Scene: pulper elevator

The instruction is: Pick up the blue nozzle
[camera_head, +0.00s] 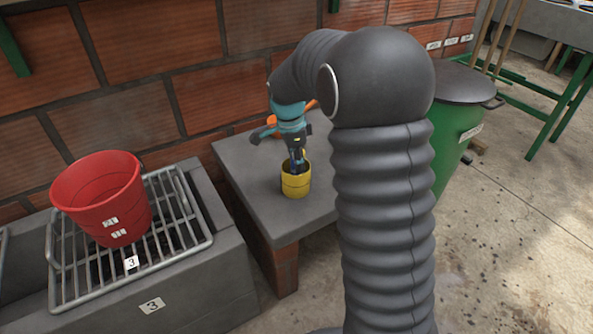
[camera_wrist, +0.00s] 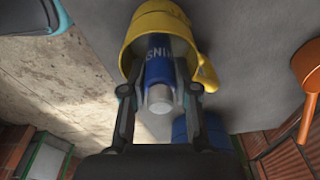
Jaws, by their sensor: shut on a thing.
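The blue nozzle (camera_wrist: 160,60) has white lettering and a silvery end. In the wrist view it sits between the fingers of my gripper (camera_wrist: 158,92), partly inside the yellow mug (camera_wrist: 141,30). My gripper is shut on the nozzle, with one finger on each side. In the head view my gripper (camera_head: 297,158) points down at the mouth of the yellow mug (camera_head: 296,186), which stands upright on the grey slab (camera_head: 262,200). The part of the nozzle inside the mug is hidden.
An orange object (camera_head: 273,124) is on the slab behind my gripper and also shows in the wrist view (camera_wrist: 308,68). A red bucket (camera_head: 103,199) stands on a metal grate (camera_head: 180,225) at left. A green bin (camera_head: 450,125) is at right. A brick wall (camera_head: 130,70) is behind.

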